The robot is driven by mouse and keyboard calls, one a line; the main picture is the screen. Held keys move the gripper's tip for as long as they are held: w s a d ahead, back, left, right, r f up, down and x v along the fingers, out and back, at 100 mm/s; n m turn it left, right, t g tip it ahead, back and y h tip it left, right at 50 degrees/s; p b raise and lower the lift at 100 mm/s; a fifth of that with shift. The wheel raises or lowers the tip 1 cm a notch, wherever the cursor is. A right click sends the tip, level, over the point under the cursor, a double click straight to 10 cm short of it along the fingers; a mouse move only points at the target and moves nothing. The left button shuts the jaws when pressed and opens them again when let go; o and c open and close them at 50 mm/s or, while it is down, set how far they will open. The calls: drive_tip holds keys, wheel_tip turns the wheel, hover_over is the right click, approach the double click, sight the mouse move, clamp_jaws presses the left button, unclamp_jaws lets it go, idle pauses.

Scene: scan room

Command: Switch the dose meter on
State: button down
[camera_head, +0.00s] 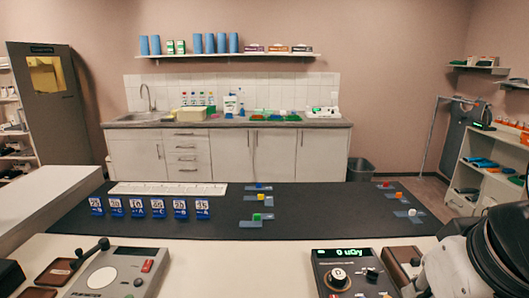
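The dose meter (350,270) appears to be the dark box at the bottom right of centre, cut off by the lower picture edge. Its display (342,252) shows lit green characters that look like "0 uGy". A pale round knob (338,277) sits on its top face, with a small dark switch-like part (372,274) to the right of it. Small lettering is too fine to read. Part of my white and black arm fills the lower right corner, to the right of the meter. My gripper itself does not show.
A grey console (118,272) with a round plate, a red button and a black lever stands at the left. A black mat (330,215) behind carries blue numbered cards (136,207) and small coloured blocks on plates. Brown pads lie beside both devices.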

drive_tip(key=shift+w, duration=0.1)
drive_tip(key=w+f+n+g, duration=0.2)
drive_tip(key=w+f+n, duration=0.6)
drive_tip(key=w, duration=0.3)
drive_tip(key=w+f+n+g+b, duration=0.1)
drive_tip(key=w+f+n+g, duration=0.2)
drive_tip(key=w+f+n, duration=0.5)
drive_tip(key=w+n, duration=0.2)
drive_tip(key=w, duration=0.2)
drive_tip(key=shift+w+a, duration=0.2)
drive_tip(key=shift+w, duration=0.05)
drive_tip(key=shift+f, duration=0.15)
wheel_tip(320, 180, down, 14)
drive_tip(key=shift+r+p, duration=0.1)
drive_tip(key=shift+p, duration=0.25)
